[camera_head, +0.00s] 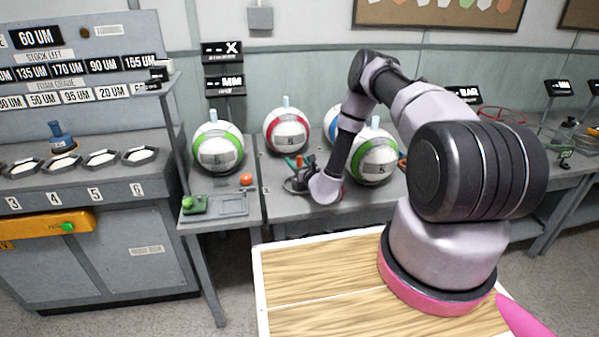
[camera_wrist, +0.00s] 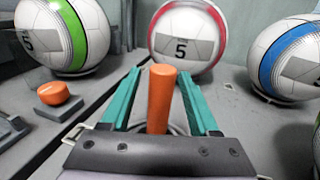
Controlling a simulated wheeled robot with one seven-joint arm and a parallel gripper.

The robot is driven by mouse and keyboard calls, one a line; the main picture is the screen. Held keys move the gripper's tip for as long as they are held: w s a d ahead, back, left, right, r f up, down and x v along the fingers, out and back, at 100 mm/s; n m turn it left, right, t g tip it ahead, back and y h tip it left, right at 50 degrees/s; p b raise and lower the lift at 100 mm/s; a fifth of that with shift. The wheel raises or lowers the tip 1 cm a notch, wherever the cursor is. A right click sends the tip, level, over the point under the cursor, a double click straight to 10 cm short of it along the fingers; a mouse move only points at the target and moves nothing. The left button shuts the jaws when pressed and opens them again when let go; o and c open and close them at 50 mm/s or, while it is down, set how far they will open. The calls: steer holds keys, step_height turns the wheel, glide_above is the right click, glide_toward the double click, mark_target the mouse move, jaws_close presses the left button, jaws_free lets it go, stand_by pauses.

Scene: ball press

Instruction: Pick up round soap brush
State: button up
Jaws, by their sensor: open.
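An upright orange cylinder (camera_wrist: 161,98), which looks like the handle of the round soap brush, stands between the two teal fingers of my gripper (camera_wrist: 159,76) in the wrist view. Its lower end is hidden behind the gripper body, so I cannot see any bristles. My gripper is open, with a finger on each side of the handle and a visible gap on at least the right side. In the head view the orange handle (camera_head: 299,160) shows small at my gripper, low over the grey bench.
Striped balls marked 5 stand around: green (camera_head: 218,148), red (camera_head: 287,131), blue (camera_head: 330,125) and another green one (camera_head: 374,157) close to my arm. An orange button (camera_head: 246,179) and a green device (camera_head: 194,205) are on the left bench. A wooden-topped table (camera_head: 300,295) is in front.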

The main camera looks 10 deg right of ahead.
steer(key=shift+w, duration=0.15)
steer(key=shift+c, duration=0.3)
jaws_close()
steer(key=shift+r, duration=0.1)
step_height(320, 180, up, 10)
